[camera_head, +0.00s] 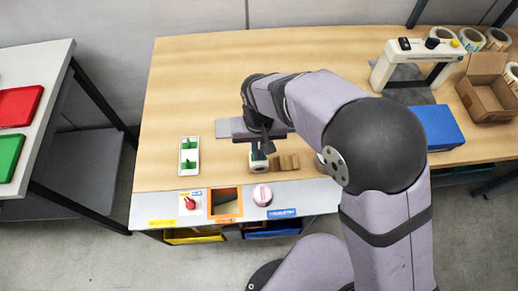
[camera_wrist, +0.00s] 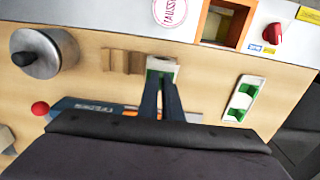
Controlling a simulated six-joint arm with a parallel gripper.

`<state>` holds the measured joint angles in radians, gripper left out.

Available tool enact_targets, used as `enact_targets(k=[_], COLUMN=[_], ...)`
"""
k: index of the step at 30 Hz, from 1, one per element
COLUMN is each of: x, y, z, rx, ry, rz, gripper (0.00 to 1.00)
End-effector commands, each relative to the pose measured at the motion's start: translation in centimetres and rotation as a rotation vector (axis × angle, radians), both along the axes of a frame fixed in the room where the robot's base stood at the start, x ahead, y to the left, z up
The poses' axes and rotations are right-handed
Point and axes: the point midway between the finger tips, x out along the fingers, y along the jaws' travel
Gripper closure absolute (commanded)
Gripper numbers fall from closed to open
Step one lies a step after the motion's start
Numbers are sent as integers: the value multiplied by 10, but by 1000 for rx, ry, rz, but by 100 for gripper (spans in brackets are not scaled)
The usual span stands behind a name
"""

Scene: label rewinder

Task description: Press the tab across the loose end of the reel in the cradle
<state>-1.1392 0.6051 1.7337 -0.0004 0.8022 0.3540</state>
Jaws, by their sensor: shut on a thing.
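The reel (camera_head: 259,167) shows as a small whitish piece at the left end of the brown wooden cradle (camera_head: 287,162). In the wrist view the reel's pale edge (camera_wrist: 164,63) shows just beyond my fingertips, beside the cradle (camera_wrist: 122,61). My gripper (camera_head: 262,148) is shut on a small green tab (camera_wrist: 152,73), which is mostly hidden between the fingers (camera_wrist: 163,80). The tab is right at the reel; I cannot tell whether it touches. The reel's loose end cannot be made out. A white holder (camera_head: 189,141) with green pieces lies to the left.
A metal cylinder with a black knob (camera_wrist: 45,53) stands beyond the cradle. The front strip has a red knob (camera_head: 190,203), an orange-framed opening (camera_head: 238,205) and a round pinkish disc (camera_head: 262,195). A blue box (camera_head: 440,127) and cardboard box (camera_head: 487,88) stand right. The back left of the bench is clear.

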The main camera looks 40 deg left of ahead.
Motion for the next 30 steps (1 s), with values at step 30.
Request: enact_targets(k=[30], x=[0], y=[0], z=[-6], rx=[-1], ry=[1], rz=[0], gripper=[85])
